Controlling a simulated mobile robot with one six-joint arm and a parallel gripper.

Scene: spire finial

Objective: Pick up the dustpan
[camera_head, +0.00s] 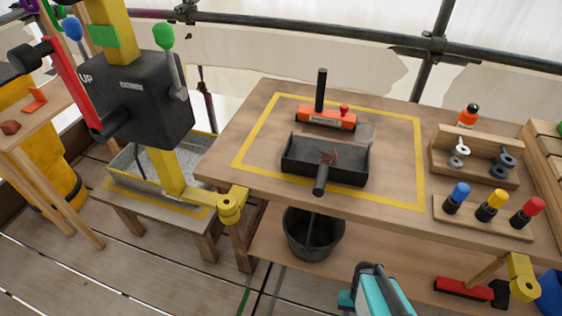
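The dustpan (300,155) is a black open pan with a short black handle (320,180) pointing toward the front edge of the table. It lies inside the yellow outline on the wooden table. Some thin reddish scraps lie in it. My gripper (368,276), teal and dark, shows at the bottom edge, in front of the table and apart from the dustpan. Its fingers cannot be made out clearly, so I cannot tell whether it is open or shut.
An orange tool with an upright black handle (321,92) stands just behind the dustpan. A rack with rings (470,168) and several coloured-capped items (490,207) are at the right. A dark bucket (314,235) sits below. A black control box (140,105) is at the left.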

